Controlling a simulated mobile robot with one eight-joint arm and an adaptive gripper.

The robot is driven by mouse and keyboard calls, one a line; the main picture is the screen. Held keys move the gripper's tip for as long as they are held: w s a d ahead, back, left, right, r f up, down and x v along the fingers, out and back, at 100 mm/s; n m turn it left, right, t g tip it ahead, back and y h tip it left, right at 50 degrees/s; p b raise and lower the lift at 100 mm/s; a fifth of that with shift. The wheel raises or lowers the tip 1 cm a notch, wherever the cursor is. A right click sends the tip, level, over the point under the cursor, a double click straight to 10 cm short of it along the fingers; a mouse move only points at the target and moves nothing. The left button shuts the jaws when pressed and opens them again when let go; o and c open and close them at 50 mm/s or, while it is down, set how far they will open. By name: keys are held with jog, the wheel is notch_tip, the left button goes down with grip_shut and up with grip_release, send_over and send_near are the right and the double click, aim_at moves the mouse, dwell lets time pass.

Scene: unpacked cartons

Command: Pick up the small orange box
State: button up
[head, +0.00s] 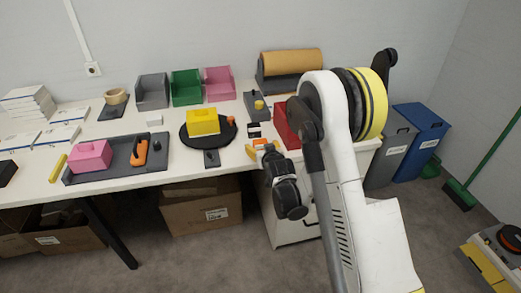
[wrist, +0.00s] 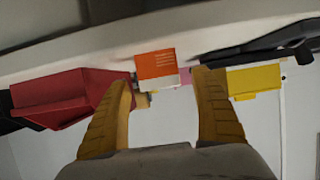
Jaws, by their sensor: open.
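The small orange box (wrist: 157,64), orange with a white band, shows in the wrist view just beyond and between my fingertips. My gripper (wrist: 163,82) is open, with its two yellow fingers spread and nothing held between them. In the head view, my gripper (head: 263,150) is at the front edge of the table, and a bit of orange, likely the orange box (head: 260,141), shows right at the fingertips. Whether the fingers touch the box cannot be told. The gripper hides part of it in the head view.
A small black-and-white box (head: 254,130) is just behind. Grey, green and pink bins stand farther back. Cartons (head: 200,208) lie under the table.

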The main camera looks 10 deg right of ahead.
jog(key=shift+x, duration=1.05)
jog(key=shift+c, duration=0.2)
jog(key=c, duration=1)
jog(key=shift+c, duration=0.2)
